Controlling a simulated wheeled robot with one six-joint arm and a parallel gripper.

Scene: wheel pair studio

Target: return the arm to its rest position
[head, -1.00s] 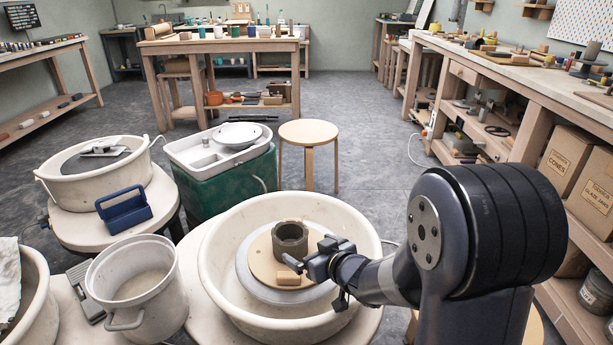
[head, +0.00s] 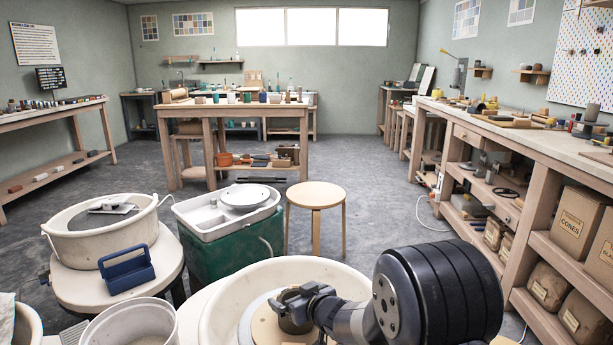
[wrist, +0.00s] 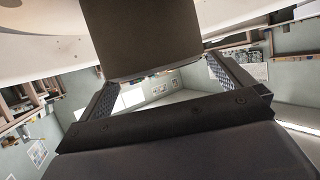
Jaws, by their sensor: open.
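My gripper (head: 293,297) is at the wheel basin in the lower middle of the head view, with its jaws open. A dark clay cylinder (head: 290,326) stands on a round tan bat (head: 262,328) on the wheel, right at my jaws and partly hidden by them. In the wrist view, my two fingers (wrist: 163,82) are spread apart, and a dark brown surface (wrist: 148,38), apparently the cylinder, fills the space between and beyond them. I cannot tell whether the fingers touch it. My arm reaches in from the right, low over the basin.
The white wheel basin's rim (head: 225,303) surrounds my gripper. A long workbench (head: 520,140) runs along the right. Open floor lies behind the stool.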

